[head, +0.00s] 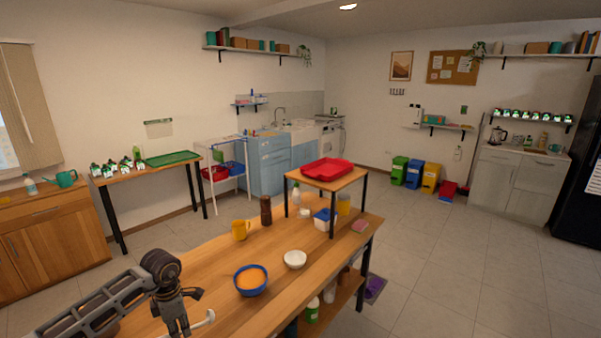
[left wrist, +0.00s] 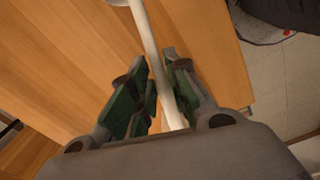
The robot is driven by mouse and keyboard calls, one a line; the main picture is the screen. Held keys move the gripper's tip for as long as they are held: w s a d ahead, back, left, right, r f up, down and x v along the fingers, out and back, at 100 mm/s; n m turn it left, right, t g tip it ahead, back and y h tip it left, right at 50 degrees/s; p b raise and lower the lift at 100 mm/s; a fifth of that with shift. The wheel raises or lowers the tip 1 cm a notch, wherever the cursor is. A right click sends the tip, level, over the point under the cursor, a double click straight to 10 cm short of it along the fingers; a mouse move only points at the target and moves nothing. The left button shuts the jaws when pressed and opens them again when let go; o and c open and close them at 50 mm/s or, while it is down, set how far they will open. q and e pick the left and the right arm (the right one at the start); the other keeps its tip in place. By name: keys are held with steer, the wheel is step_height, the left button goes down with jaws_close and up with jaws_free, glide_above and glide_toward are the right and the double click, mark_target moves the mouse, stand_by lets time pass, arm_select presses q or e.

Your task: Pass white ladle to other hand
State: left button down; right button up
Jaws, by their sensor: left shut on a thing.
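The white ladle (left wrist: 148,36) shows in the left wrist view as a long pale handle running up from between the fingers, its upper part cut off by the top edge. My left gripper (left wrist: 160,75) is shut on this handle. In the head view my left gripper (head: 180,314) is at the bottom left, over the near part of the wooden table, and a thin hooked white end of the ladle (head: 207,319) shows at its right. The rest of the ladle is hidden or out of frame. My right gripper is in neither view.
The wooden table (head: 215,270) holds a blue bowl (head: 250,281) with orange contents, a white bowl (head: 295,259), a yellow mug (head: 240,230) and a brown grinder (head: 266,210). A raised shelf with a red tray (head: 326,169) stands at its far end. Bare wood lies left of the blue bowl.

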arm_select(q)
steer(key=m, duration=0.8)
steer(key=shift+w+d+r, duration=0.1)
steer(key=shift+d, duration=0.2)
steer(key=s+d+m, duration=0.5)
steer(key=d+m, duration=0.6)
steer(key=m, duration=0.5)
steer(key=shift+d+f+m, duration=0.3)
steer(key=shift+d+f, duration=0.1)
steer(key=shift+f, duration=0.05)
stand_by(0.4)
steer(key=w+d+r+m, duration=0.1)
steer(key=d+r+m, duration=0.3)
steer(key=d+r, duration=0.5)
steer(key=w+d+r+m, duration=0.2)
steer(key=d+r+m, duration=0.2)
steer(key=d+r, duration=0.5)
step_height(320, 180, up, 4)
steer(key=shift+w+d+f, duration=0.15)
steer(key=shift+w+d, duration=0.05)
steer(key=shift+w, duration=0.05)
